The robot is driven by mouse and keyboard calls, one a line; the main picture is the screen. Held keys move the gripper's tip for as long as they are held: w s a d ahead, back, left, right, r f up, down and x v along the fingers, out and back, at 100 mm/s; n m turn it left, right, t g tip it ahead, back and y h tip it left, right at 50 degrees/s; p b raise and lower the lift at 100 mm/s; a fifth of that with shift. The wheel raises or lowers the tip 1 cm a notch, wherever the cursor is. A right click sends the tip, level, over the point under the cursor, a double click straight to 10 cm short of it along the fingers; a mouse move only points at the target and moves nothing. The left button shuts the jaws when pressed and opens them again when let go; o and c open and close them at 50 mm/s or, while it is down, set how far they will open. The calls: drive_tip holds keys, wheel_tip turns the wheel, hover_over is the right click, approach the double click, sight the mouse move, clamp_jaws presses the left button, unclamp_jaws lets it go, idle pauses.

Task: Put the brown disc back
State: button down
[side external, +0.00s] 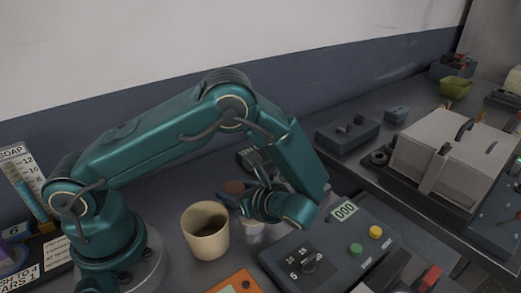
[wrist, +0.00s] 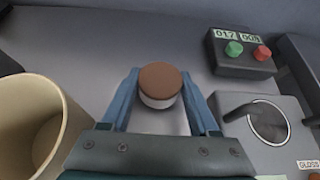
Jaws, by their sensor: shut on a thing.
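The brown disc (wrist: 160,78) shows in the wrist view between the two blue fingertips of my gripper (wrist: 160,88), with a pale band under its brown top. My gripper is shut on it. In the side external view the brown disc (side external: 234,187) shows small beside the fingers of my gripper (side external: 238,198), behind the wrist. Its underside is hidden, and I cannot tell how high above the bench it is.
A cream cup (side external: 206,232) stands open beside my gripper; it also shows at the left of the wrist view (wrist: 75,130). A control box (side external: 330,250) with knobs sits to the right. A grey unit with a round recess (wrist: 268,122) lies right of the fingers.

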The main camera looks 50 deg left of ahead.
drive_tip(key=shift+f, duration=0.25)
drive_tip(key=shift+c, duration=0.7)
unclamp_jaws()
